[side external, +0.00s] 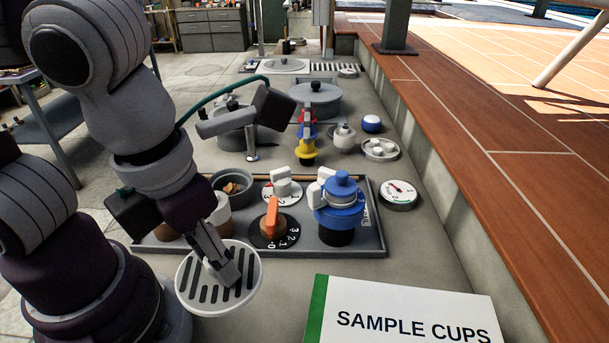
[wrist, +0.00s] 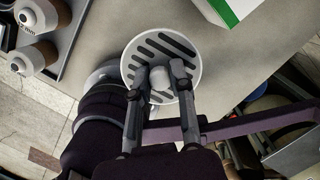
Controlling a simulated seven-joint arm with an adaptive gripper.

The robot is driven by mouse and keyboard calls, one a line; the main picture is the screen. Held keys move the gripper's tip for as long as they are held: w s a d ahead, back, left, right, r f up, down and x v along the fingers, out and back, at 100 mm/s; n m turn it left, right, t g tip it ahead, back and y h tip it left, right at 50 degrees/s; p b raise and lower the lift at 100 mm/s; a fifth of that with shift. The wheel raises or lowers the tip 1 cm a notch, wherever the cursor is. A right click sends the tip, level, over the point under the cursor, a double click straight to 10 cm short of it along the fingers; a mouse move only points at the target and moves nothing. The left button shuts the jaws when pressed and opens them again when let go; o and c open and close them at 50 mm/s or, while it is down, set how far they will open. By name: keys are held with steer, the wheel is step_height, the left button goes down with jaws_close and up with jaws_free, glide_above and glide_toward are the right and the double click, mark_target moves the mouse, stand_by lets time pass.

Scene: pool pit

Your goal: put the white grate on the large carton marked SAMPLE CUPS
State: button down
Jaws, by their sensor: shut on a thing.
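The white grate (side external: 201,296) is a round disc with dark slots. It is held by my gripper (side external: 226,275), left of the carton and tilted toward the camera in the side external view. In the wrist view the grate (wrist: 187,55) shows a small pale knob at its middle, with my gripper's fingers (wrist: 161,82) on either side of it. The large carton marked SAMPLE CUPS (side external: 400,310) is white with a green edge, at the bottom right; its lower part is cut off. A corner of the carton (wrist: 222,10) shows at the top of the wrist view.
A grey tray (side external: 365,250) behind the grate holds an orange-handled dial (side external: 272,218), a blue-and-white valve (side external: 340,205) and several cups. A round gauge (side external: 399,193) stands right of the tray. Bare counter lies between grate and carton. A tiled ledge (side external: 480,150) runs along the right.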

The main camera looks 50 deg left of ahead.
steer(key=shift+s+m, duration=0.4)
steer(key=shift+s, duration=0.1)
steer(key=shift+w+d+f, duration=0.1)
steer(key=shift+d, duration=0.2)
glide_above(379, 325)
steer(key=shift+s+f, duration=0.25)
steer(key=shift+f, duration=2.25)
steer(key=c, duration=1)
jaws_free()
steer(key=shift+f, duration=0.15)
